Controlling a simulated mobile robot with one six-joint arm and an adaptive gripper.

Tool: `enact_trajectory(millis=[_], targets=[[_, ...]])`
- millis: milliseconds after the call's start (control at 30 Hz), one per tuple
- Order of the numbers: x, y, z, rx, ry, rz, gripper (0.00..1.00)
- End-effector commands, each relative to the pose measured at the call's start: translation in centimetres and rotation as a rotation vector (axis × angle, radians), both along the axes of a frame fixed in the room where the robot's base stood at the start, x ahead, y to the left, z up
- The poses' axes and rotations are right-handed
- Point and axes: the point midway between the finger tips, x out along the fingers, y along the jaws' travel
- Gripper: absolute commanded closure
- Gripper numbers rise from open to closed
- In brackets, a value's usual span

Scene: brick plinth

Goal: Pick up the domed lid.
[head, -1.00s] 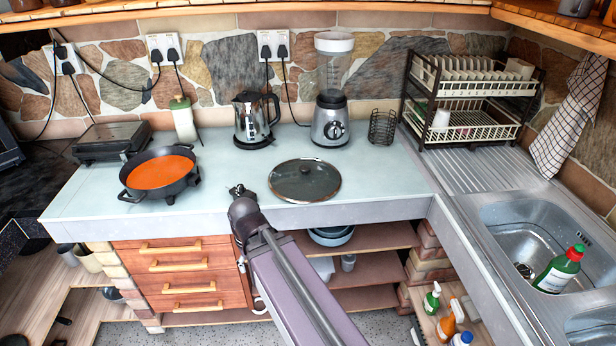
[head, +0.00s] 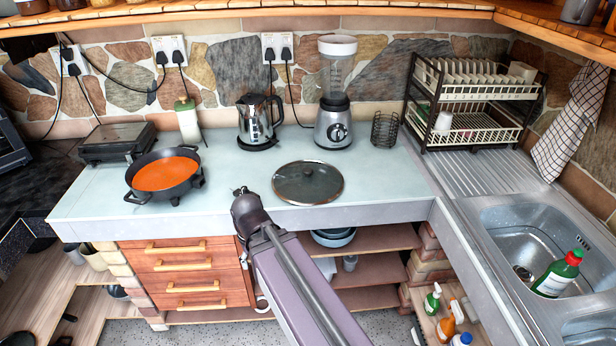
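The domed lid (head: 308,184) is dark glass with a metal rim and a small knob on top. It lies on the pale worktop near the front edge, right of centre. My gripper (head: 240,190) shows only as a small dark shape at the end of my arm, to the left of the lid and apart from it. My arm hides most of it, and its fingers are too small to tell open from shut.
An orange-filled pan (head: 165,174) stands to the left. A kettle (head: 258,121) and a blender (head: 333,110) stand behind the lid, with a wire basket (head: 384,130) to the right. A dish rack (head: 470,105) stands beside the sink (head: 525,240). The worktop around the lid is clear.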

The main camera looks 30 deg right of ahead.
Motion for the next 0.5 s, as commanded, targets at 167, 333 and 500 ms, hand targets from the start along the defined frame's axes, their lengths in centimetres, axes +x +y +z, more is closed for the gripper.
enact_trajectory(millis=[167,333,500], targets=[[0.0,0.0,4.2,0.0,0.0,0.0,0.26],[0.0,0.0,7.6,0.0,0.0,-0.001,0.26],[0.0,0.0,10.9,-0.001,0.0,-0.001,0.26]])
